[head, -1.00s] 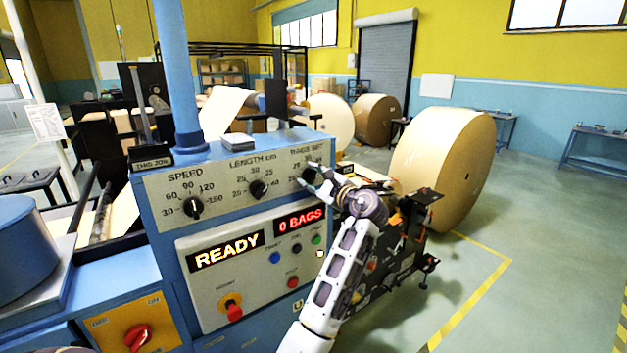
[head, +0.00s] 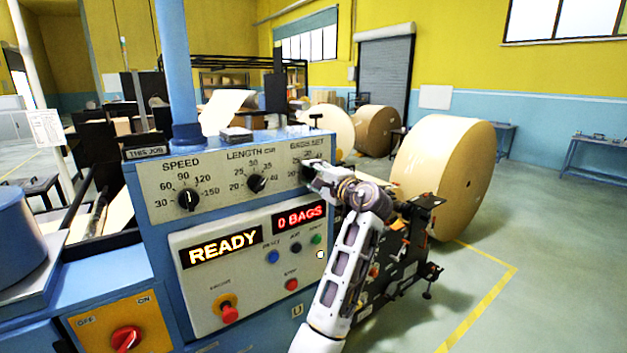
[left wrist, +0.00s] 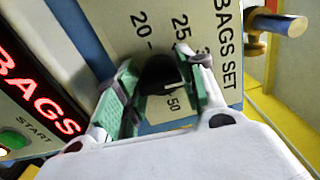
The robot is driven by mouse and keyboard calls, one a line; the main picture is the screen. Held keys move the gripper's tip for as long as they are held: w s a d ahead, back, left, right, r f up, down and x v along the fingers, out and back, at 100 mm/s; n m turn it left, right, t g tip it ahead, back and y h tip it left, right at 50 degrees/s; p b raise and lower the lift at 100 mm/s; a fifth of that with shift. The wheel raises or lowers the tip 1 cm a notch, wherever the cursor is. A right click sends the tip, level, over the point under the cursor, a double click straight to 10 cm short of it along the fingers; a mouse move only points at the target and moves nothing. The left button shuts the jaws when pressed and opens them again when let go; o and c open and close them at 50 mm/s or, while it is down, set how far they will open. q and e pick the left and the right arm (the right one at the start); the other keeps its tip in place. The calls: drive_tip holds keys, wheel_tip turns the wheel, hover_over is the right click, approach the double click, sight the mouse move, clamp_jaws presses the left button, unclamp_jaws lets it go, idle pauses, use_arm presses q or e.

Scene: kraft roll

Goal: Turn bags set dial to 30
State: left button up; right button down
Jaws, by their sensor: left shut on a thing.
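The bags set dial (left wrist: 160,75) is a black knob on the grey panel, under the BAGS SET label. In the left wrist view its scale shows 20, 25, a partly hidden number and 50. My left gripper (left wrist: 152,84) is shut on the knob, with green-padded fingers on either side. The fingers hide part of the scale, and I cannot tell the dial's exact setting. In the head view the left gripper (head: 312,172) reaches the panel's upper right corner and covers most of the dial. My right gripper is not in view.
The speed dial (head: 188,199) and length dial (head: 257,183) sit left on the same panel. Below are the READY display (head: 221,249), the 0 BAGS display (head: 299,216), coloured buttons and a red stop knob (head: 229,313). A large paper roll (head: 440,175) stands at right.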

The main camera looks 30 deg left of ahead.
use_arm(q)
drive_tip(key=shift+f+n, duration=0.1)
drive_tip(key=shift+n, duration=0.3)
drive_tip(key=o, duration=1)
drive_tip(key=shift+o, duration=0.2)
drive_tip(key=v, duration=1.2)
drive_tip(key=shift+s, duration=0.1)
